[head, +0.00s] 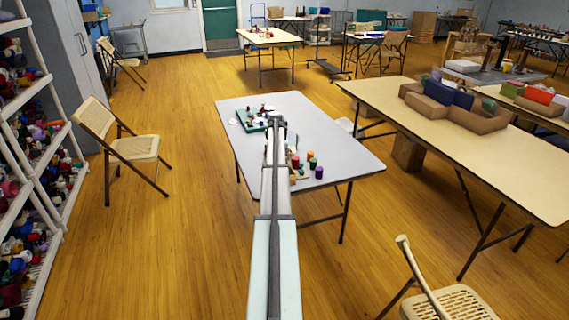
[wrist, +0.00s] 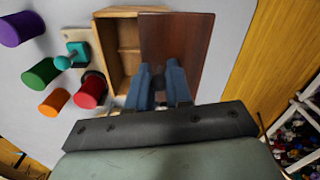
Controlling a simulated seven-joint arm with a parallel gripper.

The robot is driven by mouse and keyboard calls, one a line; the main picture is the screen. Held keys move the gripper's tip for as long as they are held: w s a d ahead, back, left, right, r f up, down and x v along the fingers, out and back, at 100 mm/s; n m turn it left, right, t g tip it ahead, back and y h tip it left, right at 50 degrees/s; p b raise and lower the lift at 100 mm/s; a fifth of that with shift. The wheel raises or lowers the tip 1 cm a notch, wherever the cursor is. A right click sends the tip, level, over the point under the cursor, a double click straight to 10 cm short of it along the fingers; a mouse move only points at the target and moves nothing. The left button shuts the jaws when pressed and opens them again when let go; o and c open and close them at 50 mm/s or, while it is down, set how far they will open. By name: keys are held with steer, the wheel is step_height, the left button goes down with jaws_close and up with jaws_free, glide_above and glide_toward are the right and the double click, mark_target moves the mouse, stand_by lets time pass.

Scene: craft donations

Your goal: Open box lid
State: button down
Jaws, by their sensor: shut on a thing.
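In the wrist view, a light wooden box (wrist: 122,28) stands at the top centre, with part of its inside and an inner divider showing. Its dark red-brown lid (wrist: 176,38) lies to the right of the uncovered part. I cannot tell whether it is slid or hinged. The two blue fingers of my gripper (wrist: 161,82) are at the near end of the lid, close together on a part of it that they largely hide. In the head view my arm covers the gripper and most of the box.
Left of the box, the wrist view shows purple (wrist: 22,29), green (wrist: 41,73), orange (wrist: 54,102) and red (wrist: 90,91) spools and a teal piece (wrist: 72,58). In the head view, a green tray (head: 253,124) holds small items on the grey table (head: 345,160).

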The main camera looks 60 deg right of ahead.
steer(key=shift+w+a, duration=1.15)
steer(key=c, duration=1.1)
jaws_free()
steer(key=shift+r, duration=0.15)
step_height(320, 180, up, 14)
steer(key=shift+f, duration=0.2)
